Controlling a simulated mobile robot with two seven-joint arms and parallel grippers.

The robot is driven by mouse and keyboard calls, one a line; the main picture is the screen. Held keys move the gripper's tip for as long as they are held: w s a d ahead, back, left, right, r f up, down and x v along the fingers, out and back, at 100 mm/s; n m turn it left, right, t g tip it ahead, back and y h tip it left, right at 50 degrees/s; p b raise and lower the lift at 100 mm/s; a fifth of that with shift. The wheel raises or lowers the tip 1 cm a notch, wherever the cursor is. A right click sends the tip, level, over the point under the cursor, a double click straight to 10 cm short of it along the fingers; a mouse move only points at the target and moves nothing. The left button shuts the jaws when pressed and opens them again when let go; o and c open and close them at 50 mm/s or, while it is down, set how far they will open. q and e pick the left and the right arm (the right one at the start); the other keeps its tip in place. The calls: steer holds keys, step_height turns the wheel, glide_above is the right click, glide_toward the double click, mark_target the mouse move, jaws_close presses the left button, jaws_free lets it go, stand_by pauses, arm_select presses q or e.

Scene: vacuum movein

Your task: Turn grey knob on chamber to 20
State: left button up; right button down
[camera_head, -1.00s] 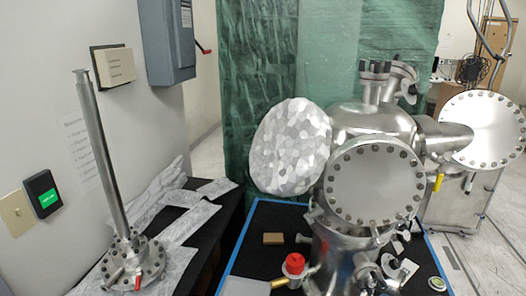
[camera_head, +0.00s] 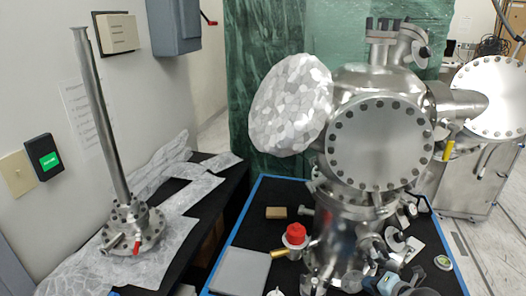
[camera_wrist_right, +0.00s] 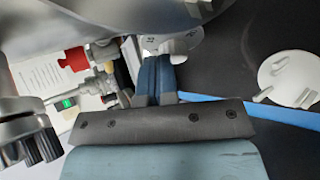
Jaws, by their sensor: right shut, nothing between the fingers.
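The steel vacuum chamber (camera_head: 379,146) stands on the dark mat in the head view. In the right wrist view, my right gripper (camera_wrist_right: 157,62) is shut, its two bluish fingers together with nothing between them. A pale grey knob (camera_wrist_right: 172,44) with small dark markings is just past the fingertips. Its dial value is too small to read, and I cannot tell whether the tips touch it. Another pale, ridged knob (camera_wrist_right: 290,78) lies apart to the right. My left gripper is not in view.
A red-capped fitting (camera_head: 296,236) and a brown block (camera_head: 276,212) are left of the chamber, with a grey plate (camera_head: 240,271) in front. A tall steel tube on a flange (camera_head: 132,229) stands on the left table. Metal chamber parts crowd the wrist view's upper left.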

steer(key=shift+w+f+b, duration=0.35)
steer(key=shift+w+b, duration=0.05)
steer(key=shift+w, duration=0.4)
steer(key=shift+w+d+r, duration=0.1)
steer(key=shift+r, duration=0.1)
steer(key=shift+d+f+b, duration=0.1)
steer(key=shift+f+b, duration=0.2)
